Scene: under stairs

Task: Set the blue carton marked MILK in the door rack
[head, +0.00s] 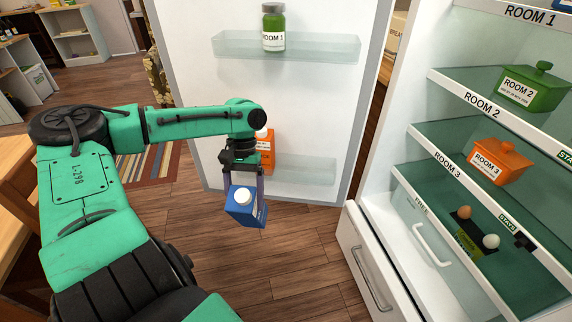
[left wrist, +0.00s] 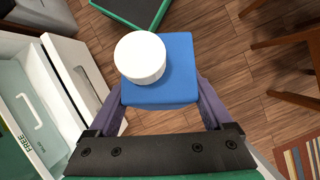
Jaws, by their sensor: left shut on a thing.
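The blue carton (head: 243,214) with a white cap is held by my left gripper (head: 245,190) in the head view, in front of the open fridge door, over the wood floor. The carton also shows in the left wrist view (left wrist: 165,88), between the two fingers. The lettering on it is too small to read. The door has an upper rack (head: 320,48) with a green jar (head: 273,28) marked ROOM 1, and a lower rack (head: 308,172) with an orange carton (head: 266,152) at its left end. My left wrist partly hides the lower rack's left part. My right gripper is not in view.
The open fridge on the right has shelves with a green pot (head: 533,88) and an orange pot (head: 497,160), and eggs in a holder (head: 470,238) lower down. A white drawer (head: 367,266) juts out below. The lower rack's right part is free.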

